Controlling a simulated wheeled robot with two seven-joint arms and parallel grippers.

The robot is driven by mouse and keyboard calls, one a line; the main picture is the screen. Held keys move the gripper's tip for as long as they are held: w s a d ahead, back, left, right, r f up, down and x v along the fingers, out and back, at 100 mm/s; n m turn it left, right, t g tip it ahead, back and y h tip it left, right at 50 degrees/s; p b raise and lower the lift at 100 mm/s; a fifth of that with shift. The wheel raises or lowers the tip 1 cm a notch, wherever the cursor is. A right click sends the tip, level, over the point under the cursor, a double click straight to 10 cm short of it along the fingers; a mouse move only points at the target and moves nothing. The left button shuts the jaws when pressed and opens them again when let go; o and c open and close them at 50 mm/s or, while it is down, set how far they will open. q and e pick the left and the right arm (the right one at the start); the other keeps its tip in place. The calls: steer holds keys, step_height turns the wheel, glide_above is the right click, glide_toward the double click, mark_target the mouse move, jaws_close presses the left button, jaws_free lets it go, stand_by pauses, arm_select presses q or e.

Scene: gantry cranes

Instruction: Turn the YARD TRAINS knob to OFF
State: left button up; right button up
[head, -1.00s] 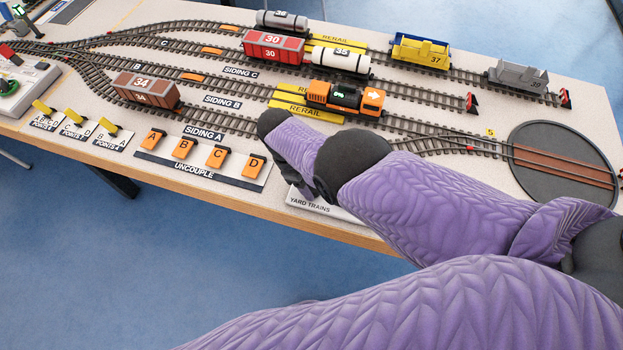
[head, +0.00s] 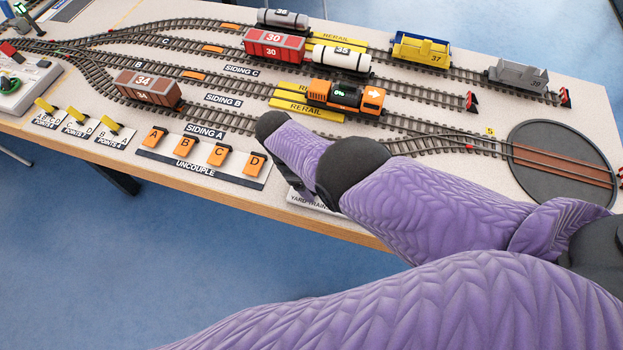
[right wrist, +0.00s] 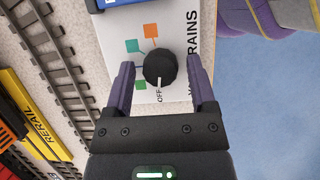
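The YARD TRAINS panel (head: 302,203) is at the table's front edge in the head view, mostly hidden by my right arm. In the right wrist view its white face (right wrist: 178,28) carries a round black knob (right wrist: 160,66) with coloured squares beside it. The knob's white pointer mark is on the side toward the printed OFF (right wrist: 158,97). My right gripper (right wrist: 161,62) is open, with one finger on each side of the knob and a visible gap at both sides. In the head view the knob is hidden. My left gripper is not in view.
Orange UNCOUPLE levers (head: 219,153) stand left of the panel. Tracks lie behind it, with an orange locomotive (head: 340,95) beside a yellow RERAIL strip (head: 305,110). A dark turntable (head: 540,185) is at the right. Blue floor lies beyond the table's front edge.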

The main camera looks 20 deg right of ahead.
steer(key=shift+o, duration=0.4)
steer(key=p+v, duration=0.3)
steer(key=v, duration=0.7)
steer(key=shift+p, duration=0.3)
steer(key=shift+w+f, duration=0.1)
